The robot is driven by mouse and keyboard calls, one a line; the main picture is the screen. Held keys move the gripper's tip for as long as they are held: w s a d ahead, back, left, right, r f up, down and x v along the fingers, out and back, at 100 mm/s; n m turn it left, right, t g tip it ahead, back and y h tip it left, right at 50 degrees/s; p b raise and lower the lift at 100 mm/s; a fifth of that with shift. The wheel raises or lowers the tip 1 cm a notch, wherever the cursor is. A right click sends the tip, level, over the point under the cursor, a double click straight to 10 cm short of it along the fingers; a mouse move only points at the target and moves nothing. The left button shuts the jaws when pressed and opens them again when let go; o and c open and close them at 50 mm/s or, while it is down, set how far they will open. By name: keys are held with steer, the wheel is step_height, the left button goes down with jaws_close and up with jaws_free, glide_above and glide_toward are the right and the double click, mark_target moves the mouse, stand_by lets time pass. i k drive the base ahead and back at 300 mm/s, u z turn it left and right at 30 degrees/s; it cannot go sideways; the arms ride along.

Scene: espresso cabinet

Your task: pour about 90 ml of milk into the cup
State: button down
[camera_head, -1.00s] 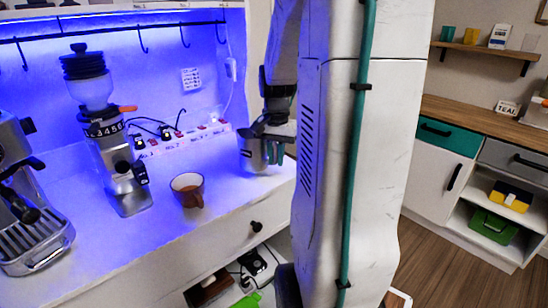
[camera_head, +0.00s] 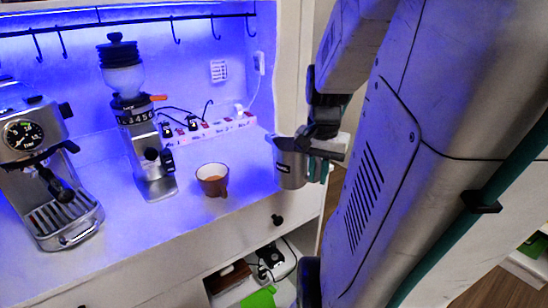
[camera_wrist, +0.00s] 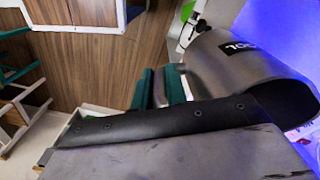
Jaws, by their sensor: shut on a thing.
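The brown cup (camera_head: 213,185) stands upright on the white counter (camera_head: 180,230), right of the grinder. Its inside looks brownish and I cannot make out its contents. My gripper (camera_head: 318,168) is shut on the metal milk pitcher (camera_head: 288,166), to the right of the cup and apart from it. The pitcher looks about upright at the counter's right end; I cannot tell for sure whether it touches the counter. In the wrist view the pitcher (camera_wrist: 235,65) shows beside the teal fingers (camera_wrist: 160,86) of my gripper; its milk is hidden.
A grinder (camera_head: 145,150) and an espresso machine (camera_head: 45,175) stand left of the cup. A power strip (camera_head: 208,131) with cables lies along the back wall. Hooks hang from a rail above. The counter between the cup and pitcher is clear.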

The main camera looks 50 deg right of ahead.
mark_target(213, 178)
steer(key=k, duration=1)
